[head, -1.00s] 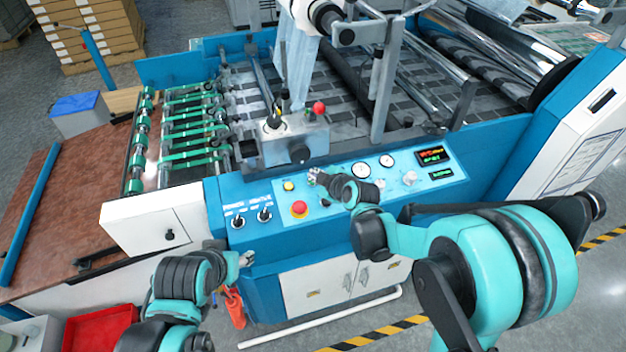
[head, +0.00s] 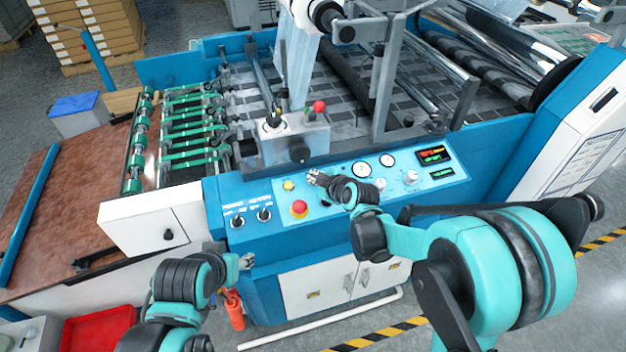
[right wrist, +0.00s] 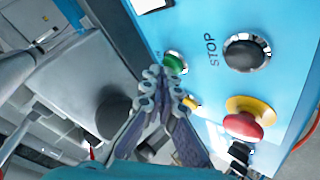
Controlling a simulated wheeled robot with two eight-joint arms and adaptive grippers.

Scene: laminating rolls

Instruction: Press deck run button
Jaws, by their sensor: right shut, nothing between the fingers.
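A green button (right wrist: 175,62) with a metal ring shows in the right wrist view, its label mostly hidden. My right gripper (right wrist: 164,80) is shut and empty, its fingertips overlapping the green button's lower edge; I cannot tell whether they touch. In the head view the right gripper (head: 314,177) is over the blue control panel (head: 398,178) and hides the green button. A black button (right wrist: 247,52) marked STOP is right of the green one. My left gripper (head: 247,260) is low before the machine, too small to read its fingers.
A red mushroom button (right wrist: 243,122) on a yellow base and a small yellow button (right wrist: 191,102) are close to the fingers. A grey box with a red knob (head: 319,107) stands behind the panel. Two black switches (head: 264,215) are at the panel's left.

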